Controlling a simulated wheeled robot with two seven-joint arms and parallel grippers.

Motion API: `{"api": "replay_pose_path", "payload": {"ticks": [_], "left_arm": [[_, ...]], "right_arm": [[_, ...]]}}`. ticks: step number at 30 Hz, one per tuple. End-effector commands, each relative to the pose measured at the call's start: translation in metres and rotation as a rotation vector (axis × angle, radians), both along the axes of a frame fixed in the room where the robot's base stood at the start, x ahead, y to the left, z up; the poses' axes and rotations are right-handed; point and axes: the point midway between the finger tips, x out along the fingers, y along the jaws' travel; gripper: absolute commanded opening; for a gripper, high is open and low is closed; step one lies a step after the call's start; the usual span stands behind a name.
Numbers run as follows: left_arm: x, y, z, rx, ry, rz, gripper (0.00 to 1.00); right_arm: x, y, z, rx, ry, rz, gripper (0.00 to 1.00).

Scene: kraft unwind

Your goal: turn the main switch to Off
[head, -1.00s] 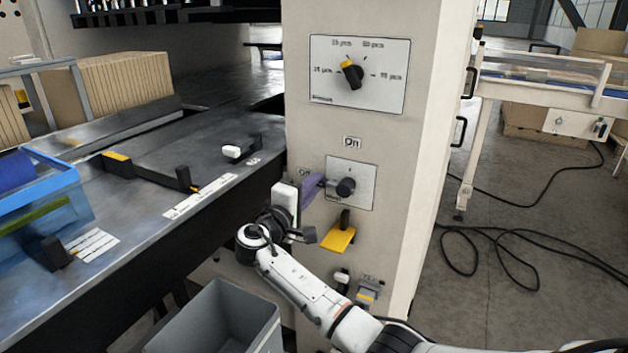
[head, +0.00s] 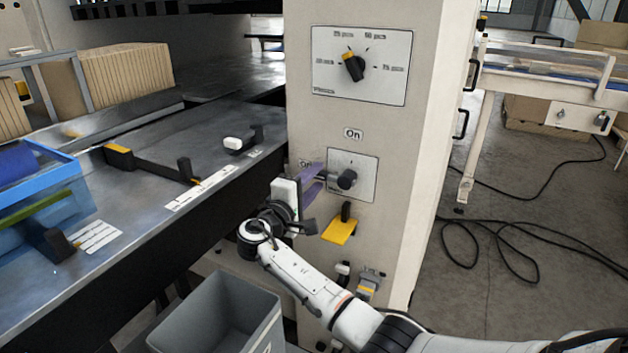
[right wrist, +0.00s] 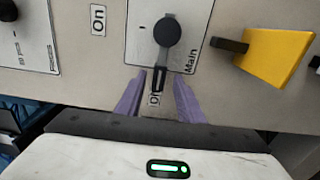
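The main switch (head: 347,180) is a dark round knob on a pale plate on the machine's cream column. In the right wrist view the knob (right wrist: 167,32) has a dark lever pointing down at the Off label (right wrist: 154,98). The On label (right wrist: 97,18) is to the left there; in the head view it is above the plate (head: 353,133). My right gripper (head: 322,180) is at the left side of the plate. Its purple fingers (right wrist: 160,78) are apart, one on each side of the lever's end, with gaps visible. My left gripper is not in view.
A larger selector dial (head: 354,68) is higher on the column. A yellow-tagged switch (head: 340,228) sits just below the main switch plate. A grey bin (head: 215,318) stands below my right arm. A metal worktable (head: 150,190) is at the left.

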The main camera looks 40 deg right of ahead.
Motion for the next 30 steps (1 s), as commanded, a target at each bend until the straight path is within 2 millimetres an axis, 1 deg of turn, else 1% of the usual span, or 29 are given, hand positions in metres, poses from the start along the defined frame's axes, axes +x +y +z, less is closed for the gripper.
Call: {"api": "replay_pose_path", "payload": {"ticks": [5, 8, 11, 18, 21, 25, 30], "left_arm": [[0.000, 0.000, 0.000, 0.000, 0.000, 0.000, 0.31], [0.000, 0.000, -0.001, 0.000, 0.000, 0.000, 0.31], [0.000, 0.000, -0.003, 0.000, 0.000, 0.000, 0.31], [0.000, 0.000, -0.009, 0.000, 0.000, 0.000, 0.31], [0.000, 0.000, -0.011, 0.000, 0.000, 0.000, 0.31], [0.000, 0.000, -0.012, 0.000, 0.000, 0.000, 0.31], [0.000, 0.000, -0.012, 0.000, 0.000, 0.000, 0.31]], "right_arm": [[0.000, 0.001, 0.001, 0.001, -0.003, 0.000, 0.34], [-0.003, 0.008, 0.000, 0.001, -0.004, 0.002, 0.34], [-0.010, 0.023, -0.001, 0.003, -0.003, 0.003, 0.34], [-0.031, 0.065, -0.001, 0.004, -0.003, 0.004, 0.34], [-0.038, 0.079, -0.001, 0.003, -0.002, 0.002, 0.34], [-0.044, 0.089, 0.000, 0.001, -0.002, 0.001, 0.34], [-0.046, 0.093, 0.001, 0.000, -0.001, 0.000, 0.34]]}}
